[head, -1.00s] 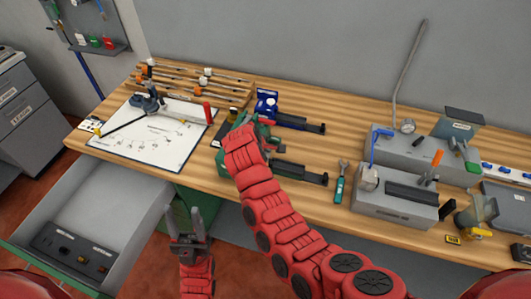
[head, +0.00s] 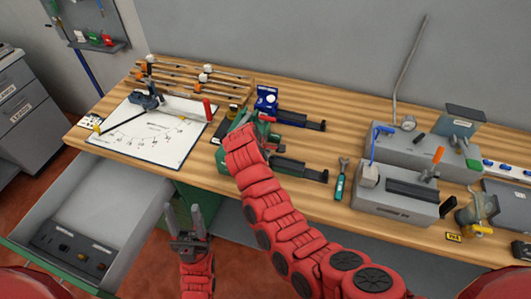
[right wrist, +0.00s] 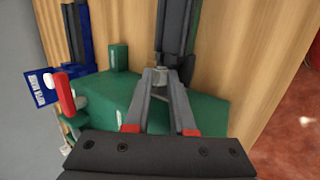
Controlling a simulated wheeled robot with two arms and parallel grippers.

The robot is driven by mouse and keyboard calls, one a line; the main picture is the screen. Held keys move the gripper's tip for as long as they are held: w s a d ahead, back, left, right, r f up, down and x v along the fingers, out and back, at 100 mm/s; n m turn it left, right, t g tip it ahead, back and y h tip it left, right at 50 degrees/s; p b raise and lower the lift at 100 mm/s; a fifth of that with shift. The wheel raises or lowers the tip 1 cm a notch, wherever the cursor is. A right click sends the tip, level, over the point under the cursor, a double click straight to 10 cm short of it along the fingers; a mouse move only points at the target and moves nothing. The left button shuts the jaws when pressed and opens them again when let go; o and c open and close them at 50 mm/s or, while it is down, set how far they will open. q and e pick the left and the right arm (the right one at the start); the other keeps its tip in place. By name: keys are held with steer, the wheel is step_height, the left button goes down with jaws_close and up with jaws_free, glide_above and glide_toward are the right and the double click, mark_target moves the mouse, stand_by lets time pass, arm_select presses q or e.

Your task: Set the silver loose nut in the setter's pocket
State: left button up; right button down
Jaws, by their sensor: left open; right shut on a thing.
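The silver nut (right wrist: 159,76) shows as a small grey piece between my right fingertips (right wrist: 160,72) in the right wrist view. My right gripper is shut on it, over or at the green setter (right wrist: 112,98), near the base of its dark bar (right wrist: 177,35). The pocket is not clearly visible, and I cannot tell whether the nut touches the setter. In the head view, the green setter's dark bar (head: 300,171) shows, while my right arm hides the right gripper and nut. My left gripper (head: 186,222) is open and empty, in front of the bench.
A blue tool (head: 290,116) stands behind the green setter. A wrench (head: 342,180) and a grey fixture (head: 395,205) lie right. A drawing sheet (head: 150,140) and a rod rack (head: 205,80) are left. An open drawer (head: 95,205) juts out at lower left.

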steer(key=shift+f, duration=0.3)
steer(key=shift+c, duration=1.8)
jaws_free()
step_height(320, 180, up, 7)
steer(key=p, duration=0.5)
